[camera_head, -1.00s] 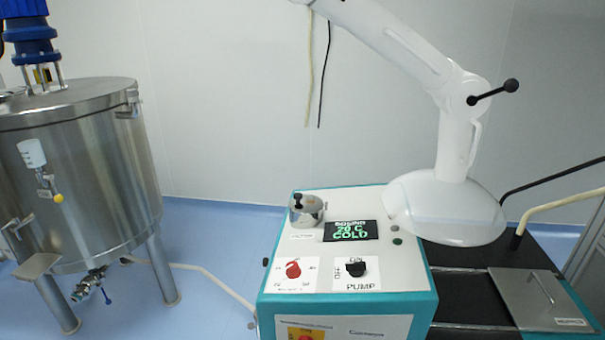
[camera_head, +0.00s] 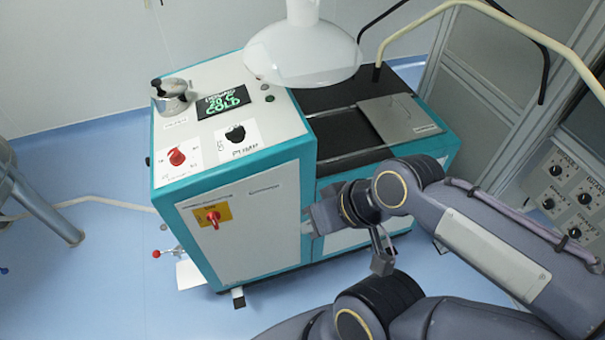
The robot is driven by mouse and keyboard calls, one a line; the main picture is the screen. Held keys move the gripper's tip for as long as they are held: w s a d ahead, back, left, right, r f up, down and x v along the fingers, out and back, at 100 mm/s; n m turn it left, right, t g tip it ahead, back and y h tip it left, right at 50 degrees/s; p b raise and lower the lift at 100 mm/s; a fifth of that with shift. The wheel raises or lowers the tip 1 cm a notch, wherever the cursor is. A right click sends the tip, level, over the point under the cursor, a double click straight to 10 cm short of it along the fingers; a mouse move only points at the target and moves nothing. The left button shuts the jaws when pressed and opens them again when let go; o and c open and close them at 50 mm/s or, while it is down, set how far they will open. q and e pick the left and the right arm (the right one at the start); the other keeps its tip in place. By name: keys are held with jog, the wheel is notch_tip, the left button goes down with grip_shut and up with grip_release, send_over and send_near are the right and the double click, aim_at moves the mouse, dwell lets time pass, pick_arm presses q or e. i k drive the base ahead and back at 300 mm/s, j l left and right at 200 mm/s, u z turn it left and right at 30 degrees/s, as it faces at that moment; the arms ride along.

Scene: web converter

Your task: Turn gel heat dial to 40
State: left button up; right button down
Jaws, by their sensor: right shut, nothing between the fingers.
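The red dial (camera_head: 177,157), the likely gel heat dial, sits on a white label plate at the left front of the teal and white machine's top. The plate's small numbers and the dial's exact setting are too small to read. A black display (camera_head: 223,104) behind it shows green text, "20 C" and "COLD". My right gripper (camera_head: 309,222) is shut and empty, in front of the machine's front face, to the right of and below the dial, well apart from it. My left gripper is not in view.
A black PUMP knob (camera_head: 235,133) is right of the red dial. A metal pot (camera_head: 172,97) stands behind the dial. A white hood (camera_head: 302,55) hangs over the machine's back right. A red switch (camera_head: 213,218) is on the front. A knob panel (camera_head: 568,190) stands at right.

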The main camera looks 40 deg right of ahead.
aim_at(176, 158)
jog(key=i+j+z, duration=0.35)
jog(key=j, duration=0.25)
jog(key=i+j+z, duration=0.15)
jog(key=i+j, duration=0.1)
jog(key=j, duration=0.05)
